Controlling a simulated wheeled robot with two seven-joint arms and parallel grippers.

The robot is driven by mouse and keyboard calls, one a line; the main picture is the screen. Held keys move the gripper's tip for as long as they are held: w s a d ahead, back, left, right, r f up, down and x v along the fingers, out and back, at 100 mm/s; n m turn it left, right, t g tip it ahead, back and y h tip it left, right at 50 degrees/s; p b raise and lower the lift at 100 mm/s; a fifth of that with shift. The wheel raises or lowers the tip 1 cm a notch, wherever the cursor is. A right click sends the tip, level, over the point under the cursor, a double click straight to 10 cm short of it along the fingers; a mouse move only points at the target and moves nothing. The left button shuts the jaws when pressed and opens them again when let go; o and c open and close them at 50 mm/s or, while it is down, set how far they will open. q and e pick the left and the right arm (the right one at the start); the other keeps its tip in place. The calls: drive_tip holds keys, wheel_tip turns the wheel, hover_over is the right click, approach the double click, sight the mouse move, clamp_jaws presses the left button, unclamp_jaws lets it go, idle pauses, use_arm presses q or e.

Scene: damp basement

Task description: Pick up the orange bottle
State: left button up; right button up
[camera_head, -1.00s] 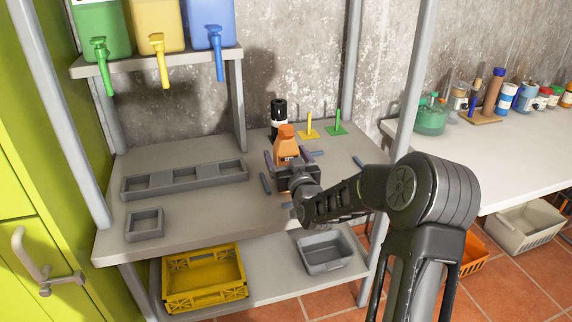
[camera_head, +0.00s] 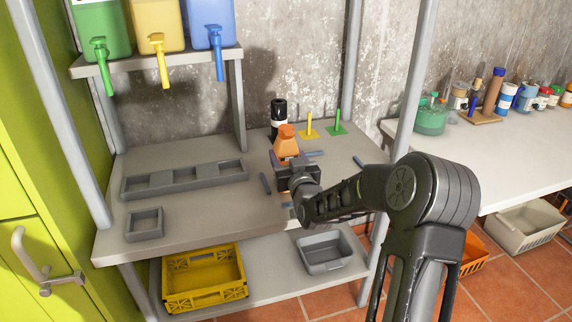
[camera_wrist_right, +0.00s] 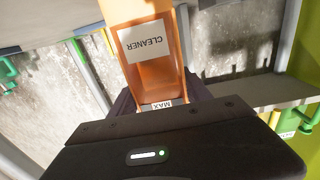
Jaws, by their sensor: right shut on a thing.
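The orange bottle (camera_head: 286,142) stands upright on the grey workbench (camera_head: 200,217), with its lower part hidden behind my right gripper in the head view. My right gripper (camera_head: 287,163) is shut on the bottle, with a finger on either side of it. In the right wrist view the orange bottle (camera_wrist_right: 149,55) fills the upper middle. It carries a white label reading CLEANER and a smaller MAX label. My right gripper (camera_wrist_right: 150,103) reaches up to it there. I cannot tell whether the bottle touches the bench. My left gripper is not in view.
A black bottle (camera_head: 278,115) stands close behind the orange one. A yellow peg stand (camera_head: 308,129) and a green peg stand (camera_head: 337,124) are to its right. A grey divided tray (camera_head: 184,180) lies left, with free bench between. A grey post (camera_head: 410,80) rises at right.

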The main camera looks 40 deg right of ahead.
sight(286, 127)
drive_tip(key=shift+r, duration=0.1)
clamp_jaws()
drive_tip(key=shift+r, duration=0.1)
wheel_tip(286, 127, up, 10)
drive_tip(key=shift+f, duration=0.1)
drive_tip(key=shift+f, duration=0.1)
idle(0.7)
